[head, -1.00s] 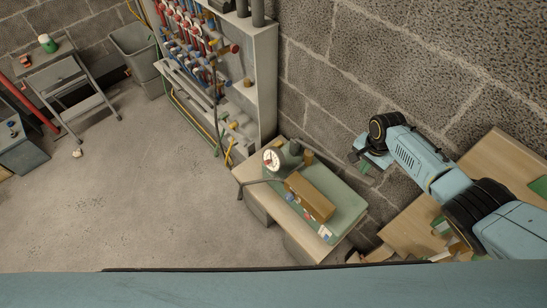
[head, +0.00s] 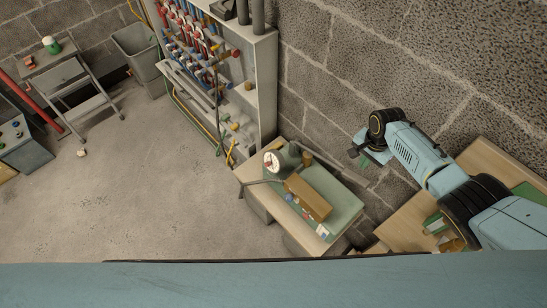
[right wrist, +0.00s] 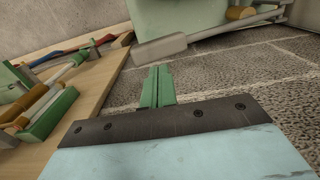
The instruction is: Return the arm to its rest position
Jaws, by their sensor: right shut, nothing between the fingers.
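My right arm comes in from the right in the head view, held out in front of the block wall. Its gripper (head: 359,157) hangs beyond the far end of the arm, to the right of the small table. In the right wrist view the green fingers (right wrist: 157,87) are pressed together and hold nothing. The left gripper is not in view.
A small table (head: 248,172) holds a gauge (head: 272,162) and a brown box (head: 308,197). A wooden bench (head: 405,222) lies below my right arm. A shelf rack (head: 265,85) stands against the wall. The floor (head: 130,190) at left is open.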

